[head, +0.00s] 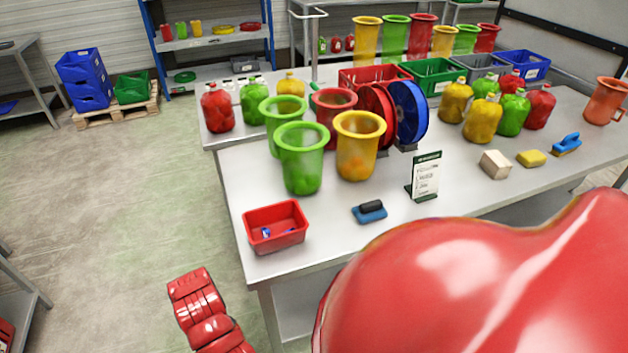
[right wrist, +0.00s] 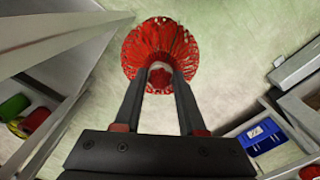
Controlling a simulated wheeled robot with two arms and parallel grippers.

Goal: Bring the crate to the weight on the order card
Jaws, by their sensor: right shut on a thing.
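My right gripper (right wrist: 160,70) is shut on a round red slatted, net-like thing (right wrist: 135,50) with a pale middle part between the fingertips. It is held above the floor. In the head view a large smooth red shape (head: 490,290) fills the lower right, very close; I cannot tell whether it is the held thing. The order card (head: 426,176) stands upright on the table, its text too small to read. A red crate (head: 275,240) sits at the table's near left corner with small blue and white things inside. My left gripper is not in view.
Green and yellow flared vessels (head: 302,165), red and blue reels (head: 408,112) and filled bags (head: 483,120) stand on the table (head: 330,225). A blue-and-black tool (head: 369,211) lies near the card. More crates (head: 433,77) are behind.

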